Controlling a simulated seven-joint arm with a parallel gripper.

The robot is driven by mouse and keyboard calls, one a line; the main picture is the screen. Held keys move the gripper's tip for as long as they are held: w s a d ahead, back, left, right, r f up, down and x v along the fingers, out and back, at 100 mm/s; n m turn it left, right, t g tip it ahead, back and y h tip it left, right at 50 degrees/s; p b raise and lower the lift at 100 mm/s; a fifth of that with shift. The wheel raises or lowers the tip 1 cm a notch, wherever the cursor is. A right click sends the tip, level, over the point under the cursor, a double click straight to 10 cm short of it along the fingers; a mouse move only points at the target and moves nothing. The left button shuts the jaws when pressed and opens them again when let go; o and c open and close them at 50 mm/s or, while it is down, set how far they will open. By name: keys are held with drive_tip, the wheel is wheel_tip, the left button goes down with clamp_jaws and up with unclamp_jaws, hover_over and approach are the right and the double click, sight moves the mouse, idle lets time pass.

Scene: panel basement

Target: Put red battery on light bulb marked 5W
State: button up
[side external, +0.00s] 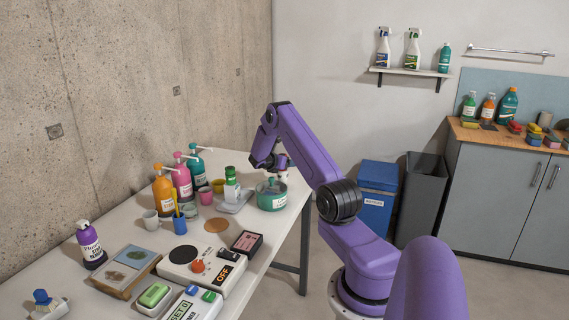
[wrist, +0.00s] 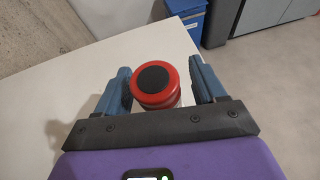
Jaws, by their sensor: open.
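A red cylinder with a black round top (wrist: 155,82), which looks like the red battery, stands on the white table in the wrist view. My gripper (wrist: 162,88) is open, with one blue finger on each side of it. In the side external view my gripper (side external: 279,172) is low over the far end of the table, behind the teal pot (side external: 271,195), which partly hides the spot. I cannot make out a light bulb marked 5W in either view.
Pump bottles (side external: 181,177), cups (side external: 151,222) and a green-capped bottle (side external: 231,188) crowd the table's wall side. A blue bin (side external: 377,190) stands beyond the table.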

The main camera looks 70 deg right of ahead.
drive_tip(key=v, duration=1.1)
drive_tip(key=shift+w+a+r, duration=0.1)
drive_tip(key=shift+a+r, duration=0.05)
drive_tip(key=shift+a, duration=0.2)
drive_tip(key=a+r+m+t+y, duration=0.1)
drive_tip(key=a+r+t+y, duration=0.15)
drive_tip(key=a, duration=1.45)
drive_tip(key=a+r+m+t+y, duration=0.2)
drive_tip(key=a+r+y, duration=0.1)
drive_tip(key=a, duration=1.4)
drive_tip(key=s+a+g+y, duration=0.1)
drive_tip(key=s+a+y, duration=0.3)
drive_tip(key=s+a, duration=0.5)
drive_tip(key=s+a+r+g+y, duration=0.1)
drive_tip(key=s+a+y, duration=0.3)
drive_tip(key=s+a, duration=0.5)
drive_tip(key=s, duration=0.7)
drive_tip(key=shift+r, duration=0.3)
drive_tip(key=shift+w, duration=0.1)
